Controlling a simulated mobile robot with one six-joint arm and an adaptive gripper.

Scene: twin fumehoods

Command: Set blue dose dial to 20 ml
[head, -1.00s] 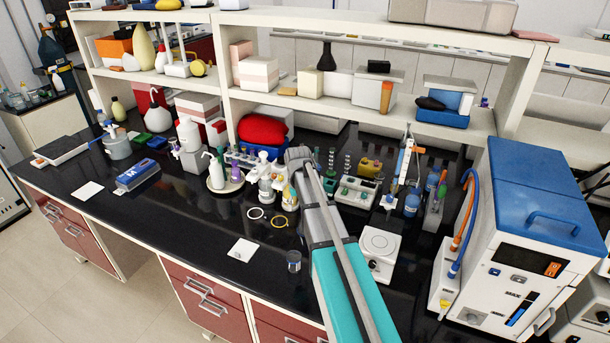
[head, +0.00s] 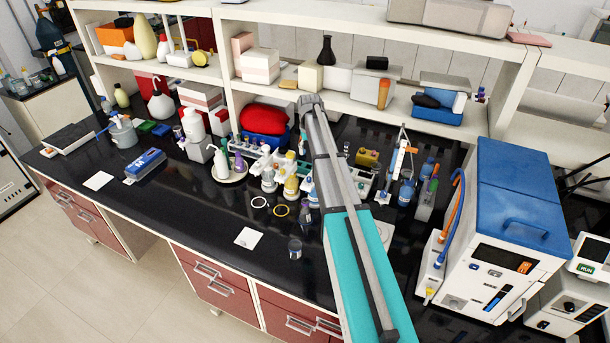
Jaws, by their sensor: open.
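No dial with a readable ml scale can be made out at this size. A grey bottle with a blue spouted top (head: 122,131) stands at the left of the black bench; whether it carries the blue dose dial I cannot tell. Blue bottles (head: 406,190) stand right of my arm, with no dial visible on them. My teal and grey arm reaches from the bottom over the bench, its far visible end in front of the lower shelf. My gripper's fingers do not show.
Bottles on a round tray (head: 229,181) and small racks crowd the bench left of my arm. A blue-topped white machine (head: 520,230) stands at the right. A white shelf (head: 345,109) runs behind. The front left of the black bench (head: 200,212) is mostly clear.

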